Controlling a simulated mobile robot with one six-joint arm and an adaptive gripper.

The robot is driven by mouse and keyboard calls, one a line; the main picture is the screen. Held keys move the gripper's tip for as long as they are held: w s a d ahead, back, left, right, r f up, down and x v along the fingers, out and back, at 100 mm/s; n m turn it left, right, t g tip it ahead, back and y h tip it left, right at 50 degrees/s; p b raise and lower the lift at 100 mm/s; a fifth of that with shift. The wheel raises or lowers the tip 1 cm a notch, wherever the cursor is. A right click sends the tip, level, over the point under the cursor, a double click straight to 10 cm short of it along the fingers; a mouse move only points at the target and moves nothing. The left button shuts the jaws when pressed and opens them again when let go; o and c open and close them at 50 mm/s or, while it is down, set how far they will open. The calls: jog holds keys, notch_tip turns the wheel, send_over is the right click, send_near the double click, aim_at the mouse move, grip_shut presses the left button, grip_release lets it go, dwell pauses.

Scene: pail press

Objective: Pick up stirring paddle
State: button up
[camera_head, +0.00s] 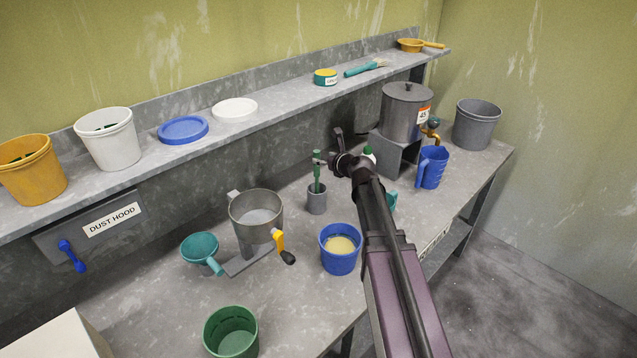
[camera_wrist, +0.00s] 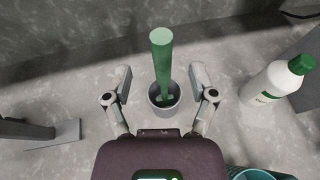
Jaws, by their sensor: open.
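The stirring paddle (camera_wrist: 162,60) has a green handle and stands upright in a small grey cup on the bench. It also shows in the head view (camera_head: 317,172), left of my arm. The grey cup (camera_head: 317,204) shows in the wrist view (camera_wrist: 158,108) around the paddle's lower part. My gripper (camera_wrist: 160,88) is open, with one finger on each side of the paddle and cup, apart from both as seen from above. In the head view my gripper (camera_head: 335,146) is near the paddle's top, to its right. The paddle's lower end is mostly hidden inside the cup.
A white bottle with a green cap (camera_wrist: 273,82) stands right of the cup. A blue pail (camera_head: 340,254) and a grey pail with a yellow-handled crank (camera_head: 257,222) stand nearby. A steel urn (camera_head: 406,110) and blue jug (camera_head: 432,168) are further right. The shelf (camera_head: 290,99) runs behind.

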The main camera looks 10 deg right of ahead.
aim_at(319, 157)
jog(key=shift+w, duration=0.15)
jog(key=b+x, duration=0.1)
jog(key=x, duration=0.3)
jog(key=shift+w+d+f+b, duration=0.15)
jog(key=shift+f+b, duration=0.1)
jog(key=shift+b, duration=0.15)
jog(key=shift+w+a+f, duration=0.1)
jog(key=shift+w+a, duration=0.15)
jog(key=shift+w, duration=0.1)
jog(key=shift+c, duration=0.2)
grip_shut()
